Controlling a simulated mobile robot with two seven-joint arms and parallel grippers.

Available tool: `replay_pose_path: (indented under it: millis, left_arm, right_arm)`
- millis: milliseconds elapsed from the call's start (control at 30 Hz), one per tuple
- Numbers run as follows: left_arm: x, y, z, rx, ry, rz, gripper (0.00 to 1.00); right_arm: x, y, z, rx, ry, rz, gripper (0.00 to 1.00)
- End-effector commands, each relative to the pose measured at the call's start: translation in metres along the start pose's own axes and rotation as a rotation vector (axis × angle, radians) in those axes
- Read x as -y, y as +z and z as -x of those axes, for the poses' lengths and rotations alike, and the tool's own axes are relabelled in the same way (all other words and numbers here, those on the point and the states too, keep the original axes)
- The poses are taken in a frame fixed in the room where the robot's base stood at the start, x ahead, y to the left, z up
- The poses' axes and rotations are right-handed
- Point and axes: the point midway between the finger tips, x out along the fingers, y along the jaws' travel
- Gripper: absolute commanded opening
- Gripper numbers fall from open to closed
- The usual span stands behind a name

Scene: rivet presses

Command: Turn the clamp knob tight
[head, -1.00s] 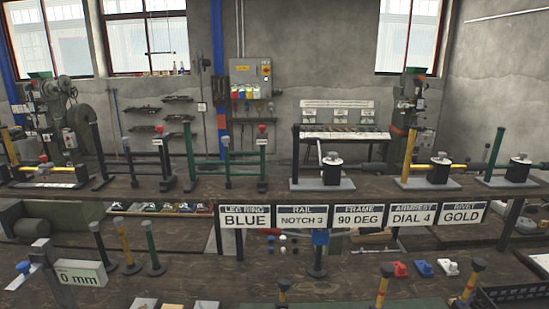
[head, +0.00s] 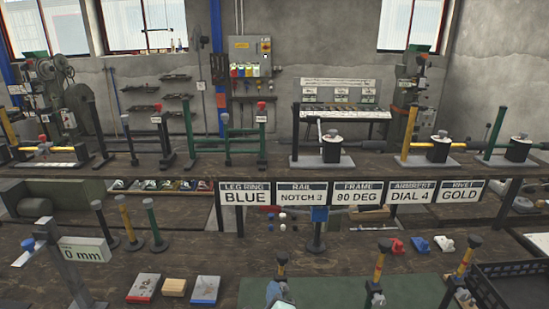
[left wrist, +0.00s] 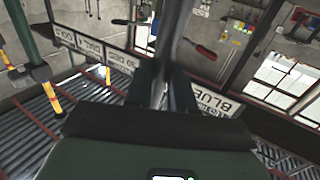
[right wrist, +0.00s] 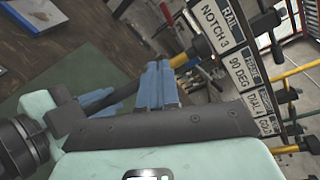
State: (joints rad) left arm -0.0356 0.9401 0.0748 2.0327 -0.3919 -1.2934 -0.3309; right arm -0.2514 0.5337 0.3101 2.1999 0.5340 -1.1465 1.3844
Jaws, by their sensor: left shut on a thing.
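I cannot tell for sure which part is the clamp knob. Yellow-and-black posts (head: 382,258) along the front carry small grey fittings (head: 376,298) low down. My right gripper (head: 277,291) has pale blue fingers and is low in front of one such post (head: 281,262).
Three boxes (head: 174,287) lie on the bench at the front. A black crate (head: 515,285) stands at the right. A row of signs (head: 357,194) hangs under the rear bench. Three posts (head: 127,222) stand at the left.

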Motion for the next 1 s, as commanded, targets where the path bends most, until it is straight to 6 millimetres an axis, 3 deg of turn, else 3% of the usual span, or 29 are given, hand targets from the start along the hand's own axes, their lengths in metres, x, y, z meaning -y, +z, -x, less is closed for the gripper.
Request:
replay_pose_path:
  millis: [533, 967, 1000]
  left_arm:
    - [0.001, 0.002, 0.0, 0.005, -0.001, -0.004, 0.0]
    - [-0.002, 0.002, 0.0, 0.005, 0.004, -0.001, 0.0]
    - [-0.002, 0.0, 0.0, 0.001, 0.004, -0.002, 0.36]
  right_arm:
    - [-0.001, 0.002, 0.056, 0.006, 0.003, 0.001, 0.0]
    - [-0.001, 0.003, 0.061, 0.007, 0.004, 0.001, 0.0]
    - [-0.001, 0.003, 0.061, 0.007, 0.004, 0.001, 0.0]
